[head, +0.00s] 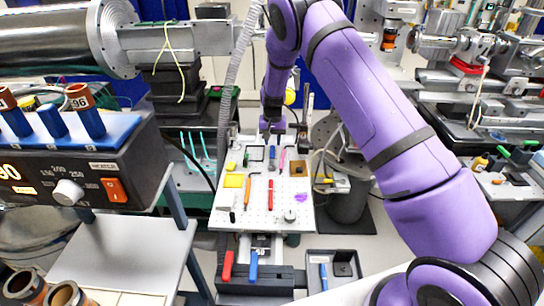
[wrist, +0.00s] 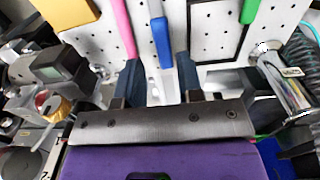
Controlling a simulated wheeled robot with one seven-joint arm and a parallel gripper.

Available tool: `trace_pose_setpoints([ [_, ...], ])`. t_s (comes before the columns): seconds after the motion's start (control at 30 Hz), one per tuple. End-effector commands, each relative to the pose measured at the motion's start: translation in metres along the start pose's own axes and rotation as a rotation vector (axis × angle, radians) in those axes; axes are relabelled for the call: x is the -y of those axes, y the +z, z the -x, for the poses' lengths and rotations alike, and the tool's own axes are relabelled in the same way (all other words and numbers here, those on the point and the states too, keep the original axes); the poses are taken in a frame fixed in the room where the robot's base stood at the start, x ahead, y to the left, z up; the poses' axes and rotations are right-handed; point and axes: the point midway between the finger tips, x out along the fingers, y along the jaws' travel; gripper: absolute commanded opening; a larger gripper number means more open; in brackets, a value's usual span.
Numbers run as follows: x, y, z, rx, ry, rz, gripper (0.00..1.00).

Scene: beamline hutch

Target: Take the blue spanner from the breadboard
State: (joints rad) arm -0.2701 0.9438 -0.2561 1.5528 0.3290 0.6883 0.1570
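The breadboard (head: 255,205) is a white perforated plate in the middle of the head view; it also fills the top of the wrist view (wrist: 205,45). A slim blue tool, which I take as the blue spanner (head: 272,153), lies at its far part. In the wrist view the blue spanner (wrist: 161,38) points down the picture between my finger lines. My gripper (head: 272,130) is at the breadboard's far edge, just beyond the spanner. In the wrist view my gripper (wrist: 158,68) has its two dark fingers apart, with the spanner's end near the gap. Contact and exact height cannot be told.
A pink tool (head: 282,160) lies close beside the spanner. A brown block (head: 299,169), yellow pad (head: 233,181), orange tool (head: 247,192) and red tool (head: 270,194) share the board. A control box (head: 80,160) stands left. A dark tray (head: 335,268) is in front.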

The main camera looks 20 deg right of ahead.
Motion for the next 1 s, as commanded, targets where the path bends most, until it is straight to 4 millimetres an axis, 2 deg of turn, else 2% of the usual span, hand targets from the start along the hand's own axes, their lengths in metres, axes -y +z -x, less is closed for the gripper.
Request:
trace_pose_setpoints([
  [0.23, 0.0, 0.001, -0.017, 0.001, 0.001, 0.001, 0.34],
  [0.53, 0.001, 0.004, -0.056, 0.0, 0.001, 0.001, 0.34],
  [0.77, 0.002, 0.004, -0.059, -0.001, 0.0, 0.001, 0.34],
  [0.8, 0.002, 0.004, -0.059, -0.001, 0.0, 0.001, 0.32],
  [0.93, 0.002, 0.004, -0.059, -0.001, 0.0, 0.001, 0.02],
  [1.0, 0.002, 0.004, -0.059, -0.001, 0.0, 0.001, 0.0],
])
